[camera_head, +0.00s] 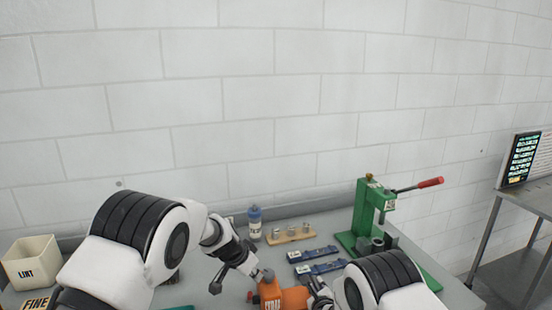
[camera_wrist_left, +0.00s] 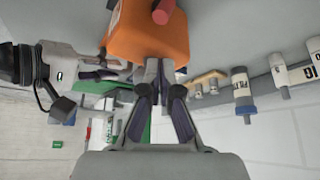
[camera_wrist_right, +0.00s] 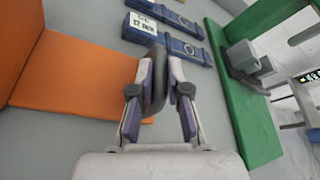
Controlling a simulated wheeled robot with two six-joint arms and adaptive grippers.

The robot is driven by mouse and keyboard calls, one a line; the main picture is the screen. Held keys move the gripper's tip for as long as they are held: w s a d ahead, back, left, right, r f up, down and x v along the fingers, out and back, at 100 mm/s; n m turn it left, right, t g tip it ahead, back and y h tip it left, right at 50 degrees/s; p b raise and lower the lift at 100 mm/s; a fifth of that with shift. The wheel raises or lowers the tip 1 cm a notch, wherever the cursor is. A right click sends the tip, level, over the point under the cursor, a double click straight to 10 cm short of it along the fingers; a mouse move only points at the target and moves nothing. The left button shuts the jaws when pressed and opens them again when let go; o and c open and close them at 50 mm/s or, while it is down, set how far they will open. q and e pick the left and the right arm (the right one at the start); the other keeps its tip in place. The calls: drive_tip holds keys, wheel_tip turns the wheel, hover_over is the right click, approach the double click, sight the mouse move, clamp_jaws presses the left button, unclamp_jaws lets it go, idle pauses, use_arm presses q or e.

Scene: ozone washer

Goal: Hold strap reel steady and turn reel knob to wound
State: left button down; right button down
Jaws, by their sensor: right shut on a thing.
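The orange strap reel (camera_head: 284,298) stands on the bench at the bottom of the head view, partly cut off. Its orange body (camera_wrist_left: 150,32) fills the top of the left wrist view, with a red peg (camera_wrist_left: 163,11) sticking out. My left gripper (camera_wrist_left: 156,68) is at the reel's edge with its fingertips close together; whether they grip a part there is unclear. My right gripper (camera_wrist_right: 158,58) is on the reel's right side, shut on a dark grey part (camera_wrist_right: 156,82) beside the orange plate (camera_wrist_right: 80,75). I take this part as belonging to the reel.
Two blue strips (camera_head: 315,260) lie right of the reel. A green press (camera_head: 370,215) with a red-tipped lever stands further right. A blue-capped bottle (camera_head: 254,222) and a wooden block with metal pieces (camera_head: 290,234) are behind. A cream LINT box (camera_head: 32,262) is far left.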

idle(0.4)
use_arm(q)
drive_tip(key=shift+s+a, duration=0.15)
drive_tip(key=shift+a, duration=0.15)
wheel_tip(320, 180, up, 6)
idle(0.3)
use_arm(e)
drive_tip(key=shift+f, duration=0.1)
use_arm(q)
drive_tip(key=f, duration=0.2)
drive_tip(key=s+d+f, duration=0.1)
drive_tip(key=f, duration=0.1)
drive_tip(key=d+f, duration=0.1)
drive_tip(key=f, duration=0.1)
drive_tip(key=shift+s+d, duration=0.2)
drive_tip(key=shift+s, duration=0.2)
drive_tip(key=shift+w, duration=0.2)
idle(0.4)
